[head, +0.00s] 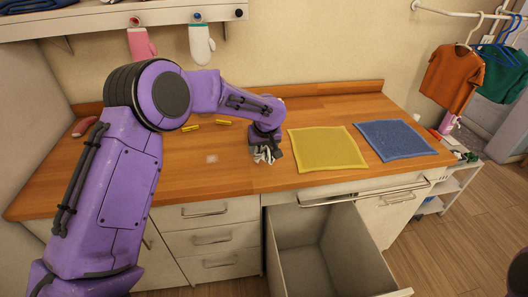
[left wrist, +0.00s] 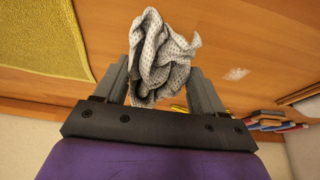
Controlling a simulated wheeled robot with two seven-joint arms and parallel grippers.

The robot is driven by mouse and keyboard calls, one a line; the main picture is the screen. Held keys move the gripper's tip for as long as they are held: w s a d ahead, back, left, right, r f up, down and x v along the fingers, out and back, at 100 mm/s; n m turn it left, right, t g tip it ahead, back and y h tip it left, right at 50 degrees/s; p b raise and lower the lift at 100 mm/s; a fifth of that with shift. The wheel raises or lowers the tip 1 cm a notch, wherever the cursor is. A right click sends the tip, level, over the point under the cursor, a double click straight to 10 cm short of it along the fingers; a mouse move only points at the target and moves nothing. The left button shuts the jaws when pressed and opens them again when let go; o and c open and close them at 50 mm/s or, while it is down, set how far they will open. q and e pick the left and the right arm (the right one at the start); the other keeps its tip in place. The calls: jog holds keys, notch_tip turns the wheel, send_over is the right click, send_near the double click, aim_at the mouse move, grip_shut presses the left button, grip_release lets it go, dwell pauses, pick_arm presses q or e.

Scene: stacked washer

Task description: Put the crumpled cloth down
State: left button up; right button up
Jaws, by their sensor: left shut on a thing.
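The crumpled cloth (left wrist: 162,55) is white-grey with dark dots. In the left wrist view it sits bunched between the two fingers of my left gripper (left wrist: 160,85), which is shut on it. In the head view, my left gripper (head: 265,146) points down over the wooden counter (head: 225,175), just left of the yellow cloth, and a little of the crumpled cloth (head: 266,156) shows beneath it. I cannot tell whether the crumpled cloth touches the counter. My right gripper is not in view.
A yellow cloth (head: 327,149) and a blue cloth (head: 395,139) lie flat at the counter's right. Below the front edge, a large drawer (head: 330,250) stands open. Small yellow items (head: 224,122) lie behind my left arm. The counter left of the gripper is mostly bare.

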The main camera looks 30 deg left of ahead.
aim_at(266, 146)
pick_arm(q)
jog(key=x, duration=0.4)
jog(key=p+x, duration=0.1)
jog(key=x, duration=0.1)
jog(key=shift+w+d, duration=0.25)
jog(key=shift+d, duration=0.05)
jog(key=shift+f, duration=0.25)
jog(key=shift+f, duration=0.1)
jog(key=o, duration=1.1)
jog(key=shift+r, duration=0.3)
jog(key=b+v, duration=0.2)
jog(key=v, duration=0.9)
jog(key=shift+s+d+r, duration=0.15)
jog(key=shift+s+r, duration=0.05)
jog(key=shift+r, duration=0.1)
